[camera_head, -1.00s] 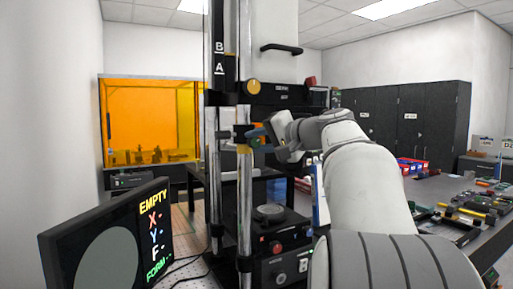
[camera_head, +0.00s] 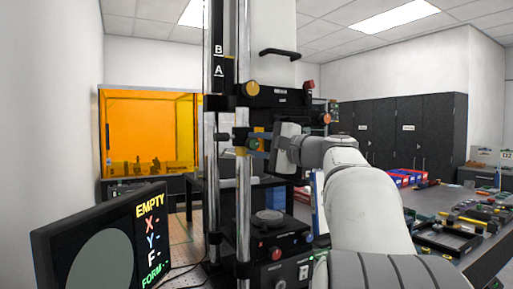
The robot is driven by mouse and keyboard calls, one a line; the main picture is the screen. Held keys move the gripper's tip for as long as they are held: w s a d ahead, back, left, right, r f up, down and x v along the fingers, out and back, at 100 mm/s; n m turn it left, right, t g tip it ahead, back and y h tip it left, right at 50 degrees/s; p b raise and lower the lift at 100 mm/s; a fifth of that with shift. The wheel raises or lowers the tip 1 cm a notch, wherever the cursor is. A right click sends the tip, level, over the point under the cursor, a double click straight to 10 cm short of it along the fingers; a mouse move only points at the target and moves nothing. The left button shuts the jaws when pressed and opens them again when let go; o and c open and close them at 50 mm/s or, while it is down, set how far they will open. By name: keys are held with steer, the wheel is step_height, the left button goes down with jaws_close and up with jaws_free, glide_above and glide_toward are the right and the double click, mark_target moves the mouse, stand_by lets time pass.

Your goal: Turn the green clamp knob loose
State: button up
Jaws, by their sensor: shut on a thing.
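The green clamp knob (camera_head: 253,143) sits on the clamp at the chrome posts of the interferometer column, left of centre. Only a small green patch of it shows. My gripper (camera_head: 261,143) comes in from the right at the knob's height and is shut on it. The fingers and my wrist hide most of the knob. I cannot tell from this view whether the clamp is loose.
A yellow knob (camera_head: 250,88) sits above on the black carriage (camera_head: 285,97). A round stage (camera_head: 269,216) stands below. A tilted monitor (camera_head: 95,245) reading EMPTY is at the left. A cluttered bench (camera_head: 440,215) is at the right.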

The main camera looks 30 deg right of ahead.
stand_by(0.4)
steer(key=o, duration=1)
steer(key=shift+c, duration=0.2)
steer(key=shift+s, duration=0.1)
steer(key=b+v, duration=0.1)
steer(key=v, duration=0.6)
steer(key=shift+s+d, duration=0.15)
steer(key=shift+s, duration=0.15)
